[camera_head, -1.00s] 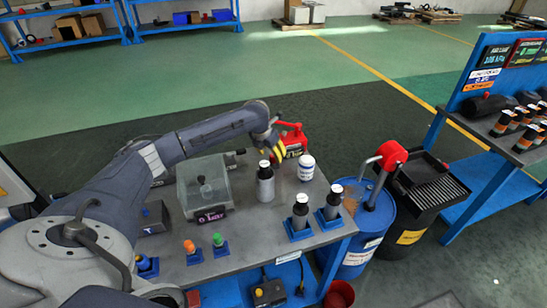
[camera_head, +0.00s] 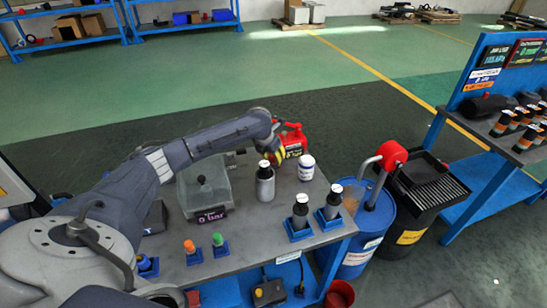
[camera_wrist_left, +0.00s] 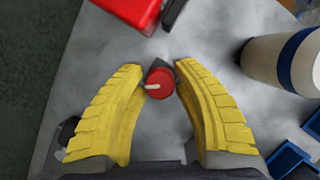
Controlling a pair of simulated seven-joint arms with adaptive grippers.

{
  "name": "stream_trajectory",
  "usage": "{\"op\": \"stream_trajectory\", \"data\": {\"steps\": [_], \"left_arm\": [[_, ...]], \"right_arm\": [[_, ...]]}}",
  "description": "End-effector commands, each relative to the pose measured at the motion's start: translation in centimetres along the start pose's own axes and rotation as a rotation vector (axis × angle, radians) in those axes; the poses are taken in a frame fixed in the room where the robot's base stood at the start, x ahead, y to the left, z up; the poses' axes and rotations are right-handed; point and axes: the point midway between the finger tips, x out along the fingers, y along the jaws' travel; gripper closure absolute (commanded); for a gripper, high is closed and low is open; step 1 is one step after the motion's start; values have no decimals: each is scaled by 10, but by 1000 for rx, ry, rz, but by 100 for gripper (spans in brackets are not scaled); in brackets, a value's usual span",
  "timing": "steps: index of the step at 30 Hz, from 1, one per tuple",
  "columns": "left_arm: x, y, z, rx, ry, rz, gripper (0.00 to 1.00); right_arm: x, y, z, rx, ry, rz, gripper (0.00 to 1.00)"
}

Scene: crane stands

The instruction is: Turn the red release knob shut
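The red release knob (camera_wrist_left: 158,83) shows in the left wrist view. It is round, with a pale pointer on its face directed left, and sits against a dark grey mount. My left gripper (camera_wrist_left: 160,72) has its yellow fingers apart, one on each side of the knob, close to it. I cannot tell whether either finger touches it. In the head view my left gripper (camera_head: 274,154) is low over the back of the grey bench (camera_head: 255,237), and hides the knob there. My right gripper is not in view.

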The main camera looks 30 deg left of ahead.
Motion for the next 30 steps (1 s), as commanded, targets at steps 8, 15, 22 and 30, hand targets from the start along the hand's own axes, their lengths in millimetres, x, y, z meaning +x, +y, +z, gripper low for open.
{"op": "stream_trajectory", "data": {"steps": [8, 15, 22, 30], "left_arm": [[0, 0, 0, 0, 0, 0, 100], [0, 0, 0, -3, -1, 1, 100], [0, 0, 1, -36, -1, 16, 100], [0, 0, 1, -147, -2, 62, 100]], "right_arm": [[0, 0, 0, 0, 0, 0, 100], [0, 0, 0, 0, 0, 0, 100], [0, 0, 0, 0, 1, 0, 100], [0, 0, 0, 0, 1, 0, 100]]}}
